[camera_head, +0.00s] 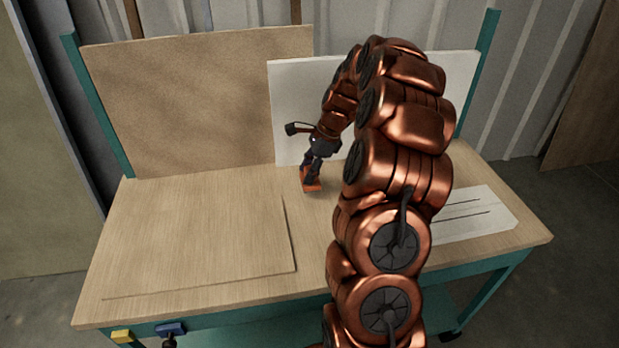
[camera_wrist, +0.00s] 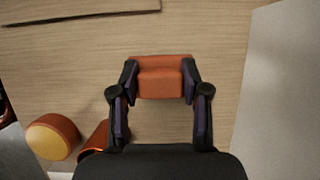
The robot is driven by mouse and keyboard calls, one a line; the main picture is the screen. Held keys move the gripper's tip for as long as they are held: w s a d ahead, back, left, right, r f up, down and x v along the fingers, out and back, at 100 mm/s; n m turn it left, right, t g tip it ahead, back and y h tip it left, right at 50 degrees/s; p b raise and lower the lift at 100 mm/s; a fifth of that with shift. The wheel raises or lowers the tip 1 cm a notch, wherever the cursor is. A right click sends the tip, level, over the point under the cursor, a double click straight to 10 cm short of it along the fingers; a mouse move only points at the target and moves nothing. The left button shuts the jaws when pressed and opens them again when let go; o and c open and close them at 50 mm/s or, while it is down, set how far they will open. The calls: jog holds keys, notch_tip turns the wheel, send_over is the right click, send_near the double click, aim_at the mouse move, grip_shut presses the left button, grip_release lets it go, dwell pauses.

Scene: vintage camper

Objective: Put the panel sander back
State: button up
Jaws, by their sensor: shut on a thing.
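The panel sander looks like a small orange block (camera_wrist: 160,80) in the wrist view. My gripper (camera_wrist: 160,84) is shut on it, with one dark finger at each side. In the head view the orange block (camera_head: 312,187) shows below my gripper (camera_head: 313,178), near the middle of the wooden workbench (camera_head: 200,305), in front of the white panel. It is close to the bench top; I cannot tell whether it touches it.
A white panel (camera_head: 300,110) and a brown board (camera_head: 200,100) stand upright at the back. A thin board (camera_head: 200,240) lies at left. A white slotted slab (camera_head: 480,215) lies at right. An orange-and-yellow round object (camera_wrist: 50,137) and an orange piece (camera_wrist: 97,138) lie near my gripper.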

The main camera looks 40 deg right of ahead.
jog(key=shift+d+f+p, duration=0.1)
jog(key=shift+f+p, duration=0.4)
jog(key=shift+f, duration=1.3)
jog(key=shift+f, duration=0.1)
jog(key=o, duration=1.1)
